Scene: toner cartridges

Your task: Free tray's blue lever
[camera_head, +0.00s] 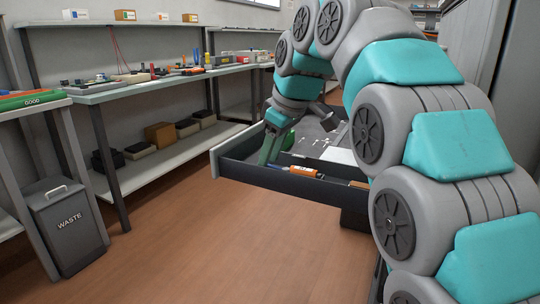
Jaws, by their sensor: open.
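An open grey drawer-like tray (230,152) juts out low in the middle of the view. My gripper (272,158) reaches down into its left part, with green finger-like parts pointing down; the gap between them is hard to make out. It appears empty. An orange item (303,171) with a small dark or blue end lies in the tray's front compartment, right of my gripper. I cannot clearly make out a blue lever; it may be hidden by the gripper or too small to tell.
My arm covers the right side. A workbench (150,80) with small parts stands at the left, boxes (160,134) on its lower shelf. A grey waste bin (68,225) stands at the far left. The wooden floor (220,240) in front is clear.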

